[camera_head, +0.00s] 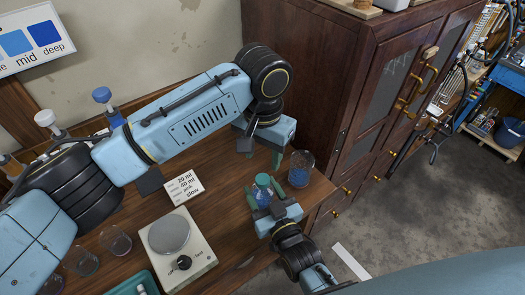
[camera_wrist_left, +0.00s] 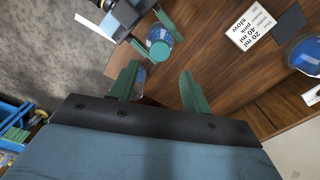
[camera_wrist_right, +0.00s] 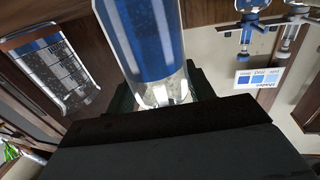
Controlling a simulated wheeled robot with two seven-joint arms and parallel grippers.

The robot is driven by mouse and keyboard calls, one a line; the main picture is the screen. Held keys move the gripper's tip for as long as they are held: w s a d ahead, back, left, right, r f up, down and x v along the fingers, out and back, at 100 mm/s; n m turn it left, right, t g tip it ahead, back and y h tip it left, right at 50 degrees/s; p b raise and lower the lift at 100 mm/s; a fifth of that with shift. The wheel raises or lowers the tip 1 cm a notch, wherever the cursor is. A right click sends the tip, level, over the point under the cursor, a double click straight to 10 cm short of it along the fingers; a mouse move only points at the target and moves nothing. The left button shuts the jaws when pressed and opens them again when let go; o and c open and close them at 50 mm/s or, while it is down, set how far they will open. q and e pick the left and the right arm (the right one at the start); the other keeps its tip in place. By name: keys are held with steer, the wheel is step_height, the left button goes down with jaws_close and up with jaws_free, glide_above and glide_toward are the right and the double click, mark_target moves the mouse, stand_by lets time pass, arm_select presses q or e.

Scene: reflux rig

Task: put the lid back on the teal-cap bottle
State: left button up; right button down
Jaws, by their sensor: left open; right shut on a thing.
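The bottle (camera_head: 262,197), with blue liquid inside, stands near the table's front right corner. Its teal cap (camera_head: 262,180) shows at its top; I cannot tell how firmly it sits. The cap also shows in the left wrist view (camera_wrist_left: 159,50). My right gripper (camera_head: 266,195) is shut on the bottle from the front; in the right wrist view the bottle's blue body (camera_wrist_right: 143,40) fills the space between the fingers. My left gripper (camera_head: 263,156) is open and empty, just beyond the bottle; its fingers (camera_wrist_left: 158,88) also show in the left wrist view, apart from the cap.
A glass beaker (camera_head: 301,168) stands right of the bottle, close to my left gripper. A card (camera_head: 183,187) and a hotplate (camera_head: 178,248) lie to the left. Small glasses (camera_head: 115,241) and a teal tray (camera_head: 143,284) are at the front left. A wooden cabinet (camera_head: 325,85) rises behind.

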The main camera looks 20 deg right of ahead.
mark_target(262, 179)
stand_by(0.3)
arm_select(q)
steer(key=shift+f, duration=4)
steer(key=c, duration=1)
steer(key=shift+m, duration=0.8)
steer(key=o, duration=1.1)
steer(key=shift+o, duration=0.2)
steer(key=shift+r, duration=0.1)
